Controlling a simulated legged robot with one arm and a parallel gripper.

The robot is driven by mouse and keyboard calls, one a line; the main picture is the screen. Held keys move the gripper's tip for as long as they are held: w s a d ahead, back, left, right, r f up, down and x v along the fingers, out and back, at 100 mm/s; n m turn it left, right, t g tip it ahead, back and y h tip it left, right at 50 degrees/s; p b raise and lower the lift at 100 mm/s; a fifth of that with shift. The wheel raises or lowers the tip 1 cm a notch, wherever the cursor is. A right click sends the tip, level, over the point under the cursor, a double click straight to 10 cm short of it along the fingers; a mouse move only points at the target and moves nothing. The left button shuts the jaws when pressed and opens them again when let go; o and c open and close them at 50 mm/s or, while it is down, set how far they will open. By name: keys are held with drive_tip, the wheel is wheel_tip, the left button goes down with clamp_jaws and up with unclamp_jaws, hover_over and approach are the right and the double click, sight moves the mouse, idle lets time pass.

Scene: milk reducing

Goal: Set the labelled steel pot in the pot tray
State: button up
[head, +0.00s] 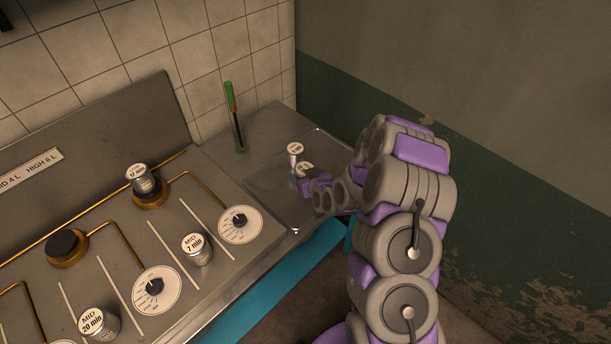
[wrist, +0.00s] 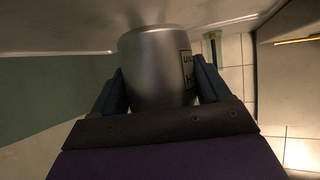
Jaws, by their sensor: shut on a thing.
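The labelled steel pot (wrist: 155,60) is between the two fingers of my gripper (wrist: 158,88) in the wrist view, with part of a dark-framed label showing at its right side. In the head view my gripper (head: 316,184) is over the pot tray (head: 268,190), at the right end of the counter. A pot with a pale top (head: 305,168) shows at its jaws, partly hidden by the gripper. I cannot tell whether the held pot touches the tray.
A steel pot (head: 140,180) stands on a back burner; another burner (head: 66,246) is bare. Two labelled pots, (head: 196,248) and (head: 98,322), stand along the stove front near the dials. A glass holder with a green-handled tool (head: 238,130) stands behind the tray. A wall is at right.

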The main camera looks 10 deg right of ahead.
drive_tip(key=w+d, duration=0.1)
drive_tip(key=w, duration=0.1)
drive_tip(key=w+d, duration=0.1)
drive_tip(key=w, duration=0.1)
drive_tip(key=shift+d+f+b, duration=0.15)
drive_tip(key=shift+d+b, duration=0.15)
drive_tip(key=shift+b, duration=0.05)
drive_tip(key=shift+w+a+f, duration=0.15)
drive_tip(key=shift+f, duration=0.15)
drive_tip(key=f, duration=0.1)
drive_tip(key=a+f+b, duration=0.1)
drive_tip(key=f, duration=0.1)
drive_tip(key=shift+f, duration=0.1)
drive_tip(key=shift+d, duration=0.35)
drive_tip(key=o, duration=1.2)
drive_tip(key=shift+d, duration=0.1)
drive_tip(key=shift+c, duration=0.2)
drive_tip(key=shift+a, duration=0.2)
drive_tip(key=shift+a, duration=0.1)
drive_tip(key=shift+r, duration=0.2)
